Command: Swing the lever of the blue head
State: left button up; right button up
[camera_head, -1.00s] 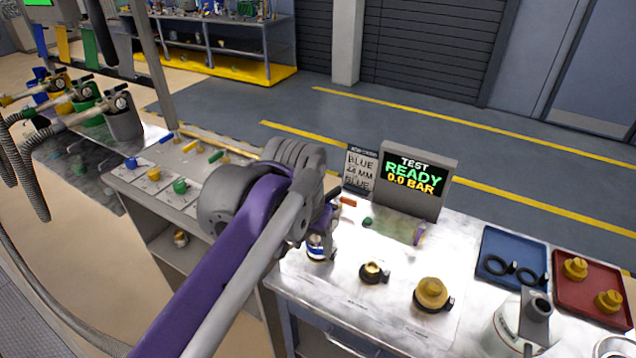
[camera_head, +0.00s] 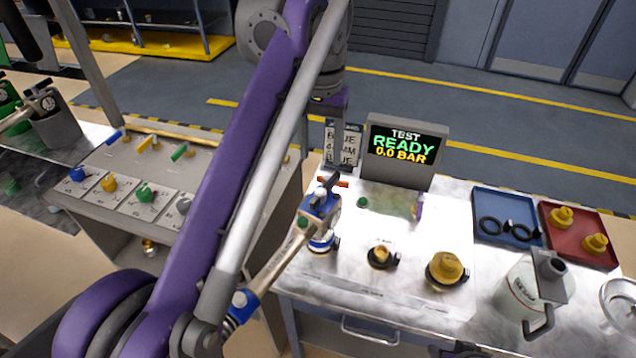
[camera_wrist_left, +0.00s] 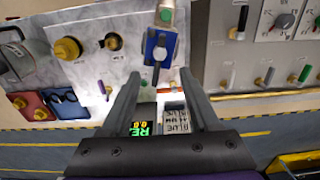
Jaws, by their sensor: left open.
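The blue head (camera_head: 318,202) stands on a blue-and-white fitting (camera_head: 321,243) at the left end of the bench top, joined to a beige hose handle (camera_head: 283,262). Its dark lever shows on top; the blue head also shows in the left wrist view (camera_wrist_left: 158,46), with the lever (camera_wrist_left: 156,72) pointing toward my gripper. My left gripper (camera_wrist_left: 160,78) is open and empty, its two fingers on either side of the lever's line. Whether the lever end is between the fingertips in depth is unclear. In the head view my arm and wrist hide much of this gripper. My right gripper is not in view.
A test display (camera_head: 402,150) reading READY, 0.0 BAR stands behind the head, beside a sign (camera_head: 343,148). Yellow caps (camera_head: 446,268), a blue tray (camera_head: 508,240), a red tray (camera_head: 580,258) and a white jug (camera_head: 522,290) are to the right. A valve panel (camera_head: 150,158) is to the left.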

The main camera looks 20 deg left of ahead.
aim_at(320, 192)
pick_arm(q)
notch_tip(320, 192, down, 10)
jog(key=shift+s+r+b, duration=0.1)
jog(key=shift+b, duration=0.7)
grip_shut()
dwell(0.9)
